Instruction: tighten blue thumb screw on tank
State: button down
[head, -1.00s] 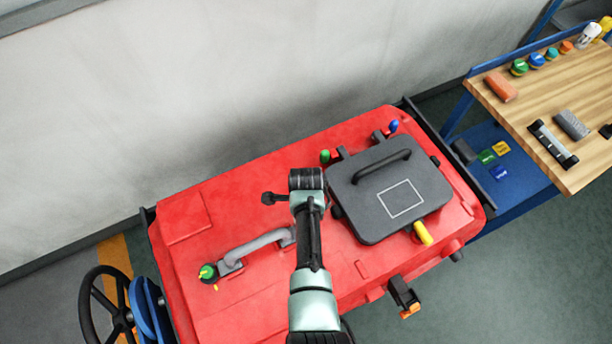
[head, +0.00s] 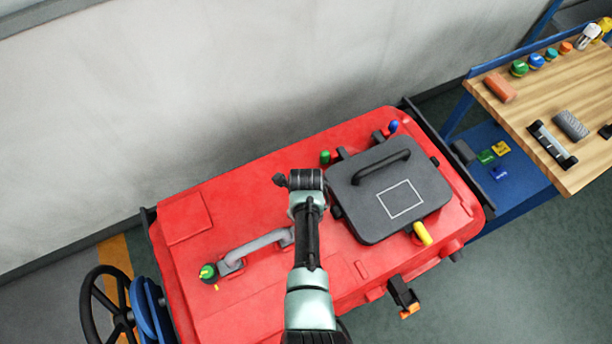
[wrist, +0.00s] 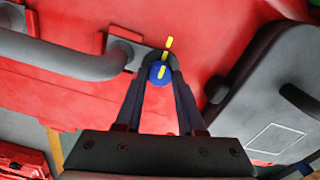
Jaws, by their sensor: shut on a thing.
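The blue thumb screw (wrist: 157,77) shows in the wrist view as a round blue knob with a yellow stripe, at the end of the grey hose handle (wrist: 75,58) on the red tank top (wrist: 215,30). My gripper (wrist: 162,68) is shut on it, one dark finger on each side. A yellow mark (wrist: 169,42) lies on the tank just beyond the knob; the knob's stripe points roughly toward it. In the head view my arm hides the screw and the fingertips. The red tank (head: 245,205) shows there, with the grey handle (head: 258,245) left of my arm.
A dark lid (head: 385,190) with a handle stands close right of my arm. Green (head: 325,157), blue (head: 393,126) and yellow (head: 423,233) pieces sit around it. A green knob (head: 208,272) is at the handle's left end. A workbench (head: 540,95) with parts stands at right.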

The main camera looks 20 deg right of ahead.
jog(key=shift+w+d+r, duration=0.1)
jog(key=shift+w+r, duration=0.15)
jog(key=shift+w, duration=0.05)
jog(key=c, duration=0.9)
grip_release()
jog(key=o, duration=0.4)
jog(key=shift+s, duration=0.2)
jog(key=shift+f, duration=0.1)
notch_tip(320, 180, up, 13)
